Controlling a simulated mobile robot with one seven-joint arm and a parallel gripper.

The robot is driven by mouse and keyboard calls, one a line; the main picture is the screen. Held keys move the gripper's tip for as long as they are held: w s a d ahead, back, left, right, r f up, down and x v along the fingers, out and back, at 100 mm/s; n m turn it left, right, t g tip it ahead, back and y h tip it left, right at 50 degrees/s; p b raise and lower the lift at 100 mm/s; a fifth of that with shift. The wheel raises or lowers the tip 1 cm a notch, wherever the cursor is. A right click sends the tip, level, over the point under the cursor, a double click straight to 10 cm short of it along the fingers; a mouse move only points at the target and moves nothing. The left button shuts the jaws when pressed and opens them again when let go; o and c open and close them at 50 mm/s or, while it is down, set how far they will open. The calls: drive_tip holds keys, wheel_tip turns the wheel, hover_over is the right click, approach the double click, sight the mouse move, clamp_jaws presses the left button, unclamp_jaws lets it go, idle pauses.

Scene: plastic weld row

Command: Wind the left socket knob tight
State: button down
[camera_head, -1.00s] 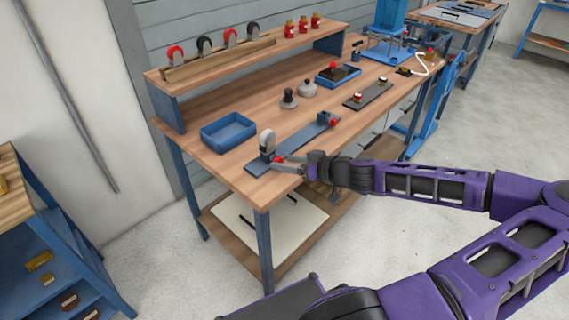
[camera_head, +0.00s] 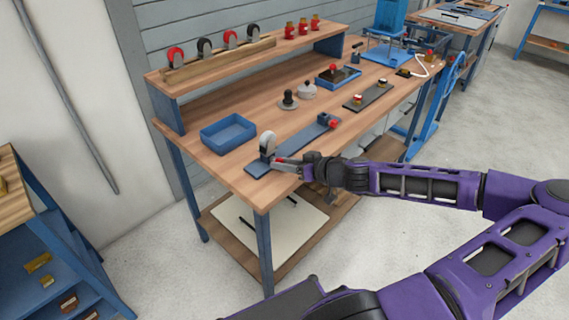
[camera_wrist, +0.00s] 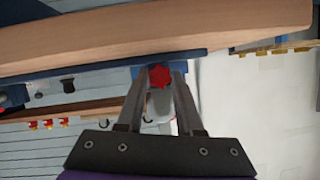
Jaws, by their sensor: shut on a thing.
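The blue-grey fixture plate (camera_head: 292,145) lies along the near edge of the workbench. At its left end a socket holds an upright grey and white round-headed piece (camera_head: 267,141). The left socket knob (camera_wrist: 159,76) is red and lobed, and sits between my fingertips in the wrist view. My gripper (camera_head: 281,161) reaches it from the right in the head view and is shut on it; the fingers mostly hide the knob there. In the wrist view my gripper (camera_wrist: 161,78) has one finger on each side of the knob. The right socket with its red knob (camera_head: 333,124) stands at the plate's other end.
A blue tray (camera_head: 229,133) stands behind the plate's left end. Grey and black knobbed pieces (camera_head: 289,99) and a second dark plate (camera_head: 368,96) stand further back and right. A raised shelf (camera_head: 200,76) with red and black round-headed tools runs along the wall.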

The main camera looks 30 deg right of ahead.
drive_tip(key=shift+d+f+m+y+p, duration=0.15)
drive_tip(key=shift+m+y+p, duration=0.25)
drive_tip(key=shift+m+y, duration=1.35)
drive_tip(key=shift+m+h, duration=0.35)
drive_tip(key=shift+m, duration=0.1)
drive_tip(key=c, duration=0.6)
unclamp_jaws()
drive_tip(key=shift+d, duration=0.1)
drive_tip(key=shift+o, duration=0.2)
